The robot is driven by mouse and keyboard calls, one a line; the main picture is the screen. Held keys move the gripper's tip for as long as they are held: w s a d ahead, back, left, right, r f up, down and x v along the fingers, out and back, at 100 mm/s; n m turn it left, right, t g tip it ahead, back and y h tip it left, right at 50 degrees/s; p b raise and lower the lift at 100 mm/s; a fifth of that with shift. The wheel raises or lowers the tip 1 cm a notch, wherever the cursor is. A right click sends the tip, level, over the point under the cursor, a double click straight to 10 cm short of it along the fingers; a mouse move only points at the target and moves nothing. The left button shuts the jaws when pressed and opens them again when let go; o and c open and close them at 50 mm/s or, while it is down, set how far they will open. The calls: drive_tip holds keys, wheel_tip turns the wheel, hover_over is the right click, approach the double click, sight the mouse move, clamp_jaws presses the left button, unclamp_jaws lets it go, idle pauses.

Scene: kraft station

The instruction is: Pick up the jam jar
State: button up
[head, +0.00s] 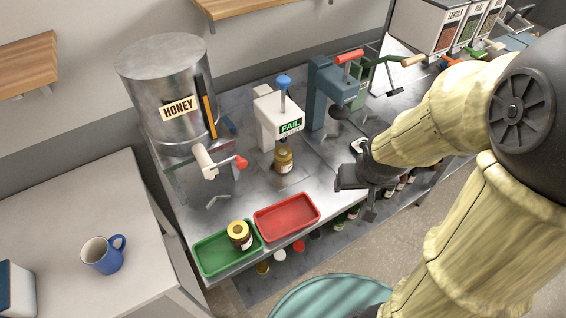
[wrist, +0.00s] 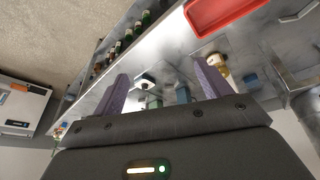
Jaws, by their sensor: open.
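One small amber jar with a pale label (head: 283,160) stands under the white press-like device with the FAIL sign (head: 290,126). A second jar with a yellowish lid (head: 239,235) stands in the green tray (head: 212,262). The labels are too small to tell which holds jam. My gripper (head: 355,195) is open and empty, to the right of the first jar and apart from it. In the wrist view, my gripper's fingers (wrist: 160,75) are spread with nothing between them, and a jar (wrist: 217,66) shows just beyond the right finger.
A red tray (head: 287,217) lies beside the green one; it also shows in the wrist view (wrist: 215,14). A honey drum (head: 165,80) with a spigot stands at left, a blue press (head: 325,95) behind my gripper. Bottles sit below the bench. A blue mug (head: 104,256) stands on the left counter.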

drive_tip(key=w+a+f+n+t+y+b, duration=0.2)
drive_tip(key=w+a+f+n+t+b, duration=0.1)
drive_tip(key=w+f+b, duration=0.4)
drive_tip(key=n+t+y+b, duration=0.3)
drive_tip(key=y+b, duration=0.1)
drive_tip(key=y, duration=0.1)
approach(280, 152)
drive_tip(key=s+d+r, duration=0.1)
drive_tip(key=s+d, duration=0.3)
drive_tip(key=shift+r, duration=0.15)
drive_tip(key=shift+w, duration=0.15)
drive_tip(key=p+x, duration=0.1)
drive_tip(key=x, duration=1)
drive_tip(key=shift+w+a+r+p, duration=0.15)
drive_tip(key=shift+r+p, duration=0.05)
drive_tip(key=shift+p, duration=0.2)
drive_tip(key=shift+w+a+f, duration=0.2)
drive_tip(key=shift+w+f, duration=0.05)
drive_tip(key=shift+w, duration=0.05)
drive_tip(key=shift+p+x, duration=0.95)
drive_tip(key=shift+x, duration=1.65)
drive_tip(key=shift+s+a, duration=0.1)
